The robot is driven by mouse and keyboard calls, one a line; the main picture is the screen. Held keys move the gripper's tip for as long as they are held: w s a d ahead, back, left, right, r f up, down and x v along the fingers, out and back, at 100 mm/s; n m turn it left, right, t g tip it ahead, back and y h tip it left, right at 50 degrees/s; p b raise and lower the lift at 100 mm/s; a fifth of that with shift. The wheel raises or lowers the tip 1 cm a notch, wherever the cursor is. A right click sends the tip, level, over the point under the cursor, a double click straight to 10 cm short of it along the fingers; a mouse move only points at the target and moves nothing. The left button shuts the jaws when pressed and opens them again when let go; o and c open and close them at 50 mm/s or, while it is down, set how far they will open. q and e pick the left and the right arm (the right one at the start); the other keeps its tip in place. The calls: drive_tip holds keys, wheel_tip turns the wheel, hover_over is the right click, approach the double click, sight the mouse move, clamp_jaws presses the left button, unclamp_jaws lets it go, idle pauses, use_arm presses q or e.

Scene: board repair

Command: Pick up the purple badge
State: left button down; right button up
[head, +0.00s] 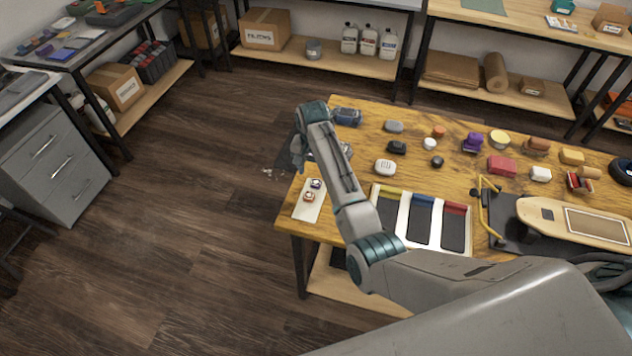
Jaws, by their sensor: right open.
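A white card (301,213) lies at the left end of the wooden table. Two small badge-like pieces sit on it. The farther one (316,183) looks purple, and the nearer one (309,197) looks orange-brown; both are too small to make out well. My right gripper (296,164) is open just past the table's left edge, to the upper left of the card and apart from both pieces. It seems empty, and my forearm partly hides it. My left gripper is out of view.
A tray (399,216) with dark compartments stands right of the card. A skateboard deck (545,216) rests in a black stand further right. Several small parts, including a purple one (473,141), are spread behind. The floor left of the table is mostly clear.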

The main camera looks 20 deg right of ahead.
sight(316, 182)
drive_tip(key=f, duration=0.2)
drive_tip(key=d+f+p, duration=0.1)
drive_tip(key=f, duration=0.1)
drive_tip(key=shift+f, duration=0.2)
drive_tip(key=shift+w+f, duration=0.1)
drive_tip(key=shift+f, duration=0.2)
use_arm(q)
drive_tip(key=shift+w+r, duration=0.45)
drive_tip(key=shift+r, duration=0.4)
use_arm(e)
drive_tip(key=c, duration=1)
